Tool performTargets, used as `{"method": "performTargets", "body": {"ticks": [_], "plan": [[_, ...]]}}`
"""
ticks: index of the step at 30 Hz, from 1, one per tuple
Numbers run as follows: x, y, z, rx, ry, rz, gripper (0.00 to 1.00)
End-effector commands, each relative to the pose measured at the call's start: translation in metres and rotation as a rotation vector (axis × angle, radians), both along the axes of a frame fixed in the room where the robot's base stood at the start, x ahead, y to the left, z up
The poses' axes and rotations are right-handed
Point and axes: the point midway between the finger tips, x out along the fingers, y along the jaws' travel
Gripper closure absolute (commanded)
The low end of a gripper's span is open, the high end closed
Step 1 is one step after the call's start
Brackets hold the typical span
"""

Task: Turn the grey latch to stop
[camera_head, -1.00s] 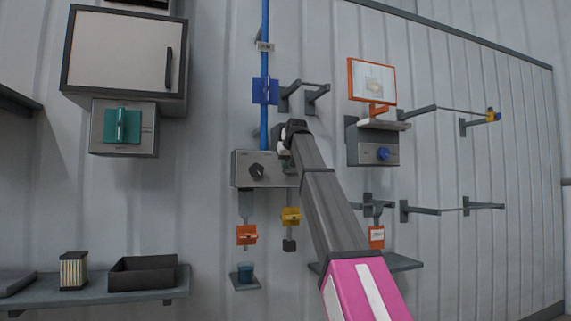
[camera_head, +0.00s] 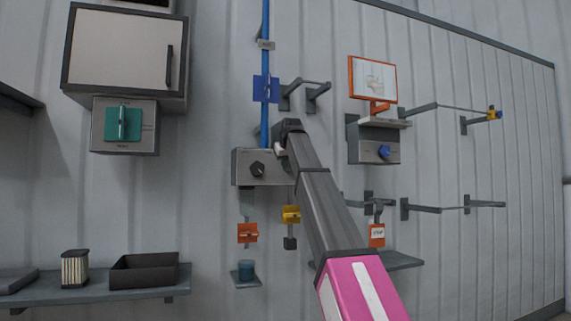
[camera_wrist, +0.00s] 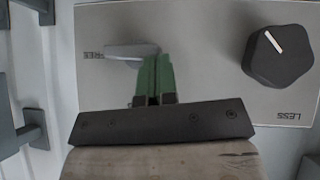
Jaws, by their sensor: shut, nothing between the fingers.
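The grey latch (camera_wrist: 131,51) is a small rounded lever on a grey control panel (camera_wrist: 200,50) in the wrist view. It lies roughly crosswise in that picture, its left end by partly covered dark lettering. My gripper (camera_wrist: 155,62) has green fingers, shut and empty. Their tips are at the latch's right end; I cannot tell whether they touch it. In the head view the same panel (camera_head: 244,168) hangs on the wall, and my arm covers its right part. The fingertips are hidden there.
A black knob with a white mark (camera_wrist: 279,55) sits on the same panel, right of the latch, near the word LESS. A blue pole (camera_head: 265,120) rises above the panel. A yellow tag (camera_head: 291,213) and an orange tag (camera_head: 247,232) hang below it.

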Motion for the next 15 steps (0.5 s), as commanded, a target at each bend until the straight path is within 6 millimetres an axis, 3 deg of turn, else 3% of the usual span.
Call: {"method": "performTargets", "body": {"ticks": [15], "plan": [[-0.0020,0.0052,-0.0076,-0.170,-0.049,0.001,1.00]]}}
